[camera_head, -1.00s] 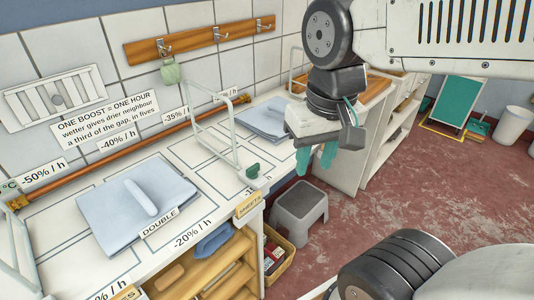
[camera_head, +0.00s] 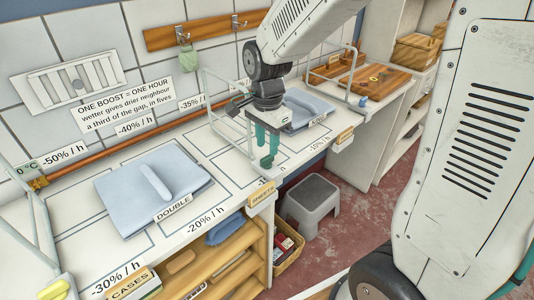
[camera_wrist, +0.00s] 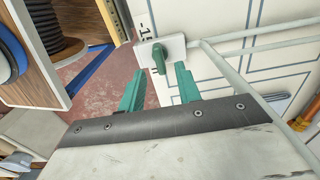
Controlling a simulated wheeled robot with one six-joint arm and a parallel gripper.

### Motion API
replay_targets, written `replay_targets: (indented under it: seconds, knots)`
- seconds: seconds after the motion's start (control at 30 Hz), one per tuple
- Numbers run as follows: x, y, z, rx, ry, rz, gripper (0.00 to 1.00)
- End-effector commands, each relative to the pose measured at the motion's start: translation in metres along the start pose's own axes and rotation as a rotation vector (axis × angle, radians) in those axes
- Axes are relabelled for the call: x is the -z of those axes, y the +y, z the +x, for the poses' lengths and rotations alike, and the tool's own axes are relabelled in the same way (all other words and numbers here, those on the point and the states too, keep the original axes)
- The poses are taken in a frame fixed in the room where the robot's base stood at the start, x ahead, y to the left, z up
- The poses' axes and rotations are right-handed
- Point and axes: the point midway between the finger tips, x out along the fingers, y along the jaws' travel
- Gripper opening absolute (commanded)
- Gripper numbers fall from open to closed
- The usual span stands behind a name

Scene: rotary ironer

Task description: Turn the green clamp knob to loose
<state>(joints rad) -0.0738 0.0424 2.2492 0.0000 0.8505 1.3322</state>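The green clamp knob (camera_head: 267,161) is at the front edge of the white counter, at the foot of a pale wire frame (camera_head: 233,128). In the wrist view the knob (camera_wrist: 158,60) sits on a small white block, its handle pointing down the picture. My gripper (camera_head: 267,148) is over the counter edge, its teal fingers pointing down at the knob. In the wrist view my gripper (camera_wrist: 159,72) is open, with one finger either side of the knob's lower end. I cannot tell whether either finger touches it.
A folded blue cloth (camera_head: 150,188) lies on the counter at left, and another (camera_head: 305,108) lies behind my gripper. Below are wooden shelves (camera_head: 215,270), a basket (camera_head: 287,248) and a grey stool (camera_head: 312,205) on the red floor. A copper pipe (camera_head: 105,153) runs along the wall.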

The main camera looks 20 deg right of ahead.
Motion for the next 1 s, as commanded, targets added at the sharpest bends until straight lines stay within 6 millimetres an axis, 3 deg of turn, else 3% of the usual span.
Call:
replay_targets:
  seconds: [0.23, 0.6, 0.73, 1.0]
  knots:
    - [0.0, 0.001, 0.034, -0.003, -0.001, -0.001, 0.34]
    - [0.0, 0.0, 0.041, 0.001, 0.0, -0.002, 0.34]
    - [0.0, 0.0, 0.041, 0.001, 0.0, -0.002, 0.0]
    - [0.0, 0.0, 0.041, 0.001, 0.0, -0.009, 0.0]
